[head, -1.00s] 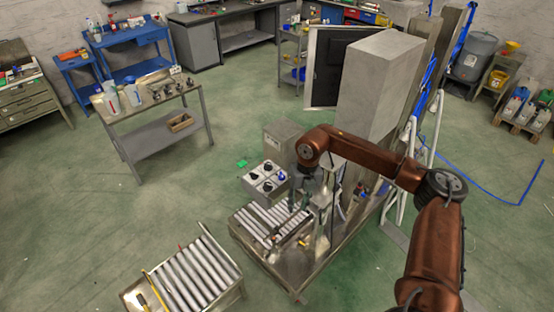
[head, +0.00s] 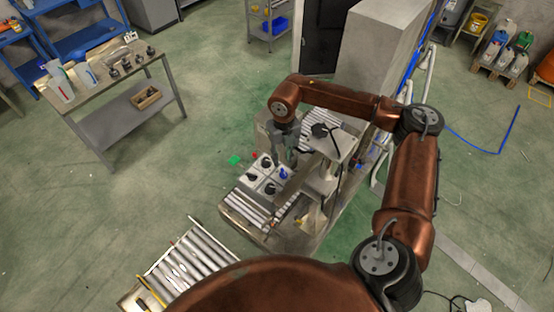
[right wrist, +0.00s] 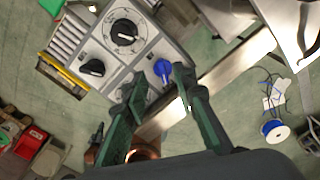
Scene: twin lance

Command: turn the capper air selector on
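A pale control panel (head: 260,172) with several knobs stands beside the roller conveyor in the head view. It fills the upper middle of the right wrist view (right wrist: 150,48). It carries a blue knob (right wrist: 162,68), a large black dial (right wrist: 124,32) and a smaller black knob (right wrist: 92,67). The labels are too small to read, so I cannot tell which is the capper air selector. My right gripper (right wrist: 161,80) is open and empty, its green-grey fingers spread over the panel with the blue knob near the right fingertip. The left finger hides part of the panel. My left gripper is out of view.
Conveyor rollers (head: 240,208) and a metal machine frame (head: 322,180) stand close to the panel. A tall grey cabinet (head: 385,45) is behind. A separate roller table (head: 178,262) stands in front at the left. Green floor is free to the left.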

